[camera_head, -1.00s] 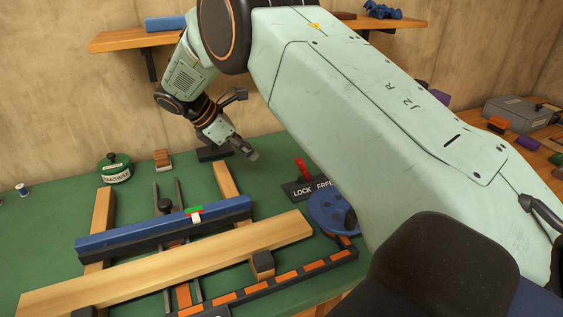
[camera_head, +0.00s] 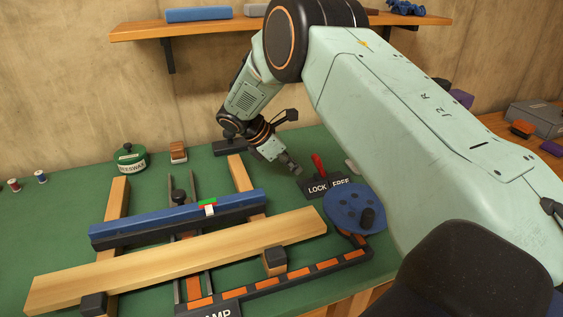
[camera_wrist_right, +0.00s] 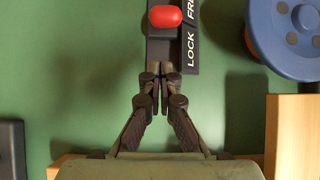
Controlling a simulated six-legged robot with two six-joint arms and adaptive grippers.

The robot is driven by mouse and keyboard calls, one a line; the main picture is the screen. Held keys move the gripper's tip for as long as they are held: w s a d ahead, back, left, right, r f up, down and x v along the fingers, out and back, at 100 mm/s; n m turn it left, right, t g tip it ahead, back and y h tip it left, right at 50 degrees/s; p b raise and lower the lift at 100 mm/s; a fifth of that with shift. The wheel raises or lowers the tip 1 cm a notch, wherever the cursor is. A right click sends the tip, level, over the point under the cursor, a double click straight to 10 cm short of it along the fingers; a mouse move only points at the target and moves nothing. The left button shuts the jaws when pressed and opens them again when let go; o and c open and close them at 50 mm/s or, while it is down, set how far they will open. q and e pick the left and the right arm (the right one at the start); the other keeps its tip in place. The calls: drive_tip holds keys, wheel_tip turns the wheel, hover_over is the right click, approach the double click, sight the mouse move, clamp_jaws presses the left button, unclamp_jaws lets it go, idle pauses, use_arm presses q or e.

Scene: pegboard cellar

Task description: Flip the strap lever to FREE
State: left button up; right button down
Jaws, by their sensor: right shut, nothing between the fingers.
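The strap lever (camera_head: 318,164) is a red handle on a dark base, leaning slightly left toward the LOCK side in the head view. Its red knob (camera_wrist_right: 165,16) is at the top of the right wrist view. The black label plate (camera_head: 326,188) reads LOCK on the left and FREE on the right. My right gripper (camera_head: 296,170) is shut and empty, just left of the lever. In the wrist view its closed fingertips (camera_wrist_right: 161,77) overlap the end of the dark base below the knob; I cannot tell whether they touch. My left gripper is not in view.
A blue round disc (camera_head: 355,207) with a dark knob sits just right of the label plate. A wooden plank (camera_head: 180,262) and blue bar (camera_head: 150,228) lie across the clamp frame. A green tin (camera_head: 131,160) stands further left.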

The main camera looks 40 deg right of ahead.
sight(319, 166)
drive_tip(key=d, duration=0.1)
drive_tip(key=s+d+r, duration=0.1)
drive_tip(key=shift+s+d+r, duration=0.15)
drive_tip(key=shift+d+r, duration=0.15)
drive_tip(key=shift+w+a+f, duration=0.1)
drive_tip(key=shift+w+a, duration=0.05)
drive_tip(key=shift+w, duration=0.15)
drive_tip(key=shift+s+d+r+p, duration=0.2)
drive_tip(key=shift+s+r+p, duration=0.05)
drive_tip(key=shift+s+p, duration=0.05)
drive_tip(key=shift+r, duration=0.1)
drive_tip(key=shift+w+y+p, duration=0.15)
drive_tip(key=shift+y+p, duration=0.15)
drive_tip(key=shift+p, duration=0.15)
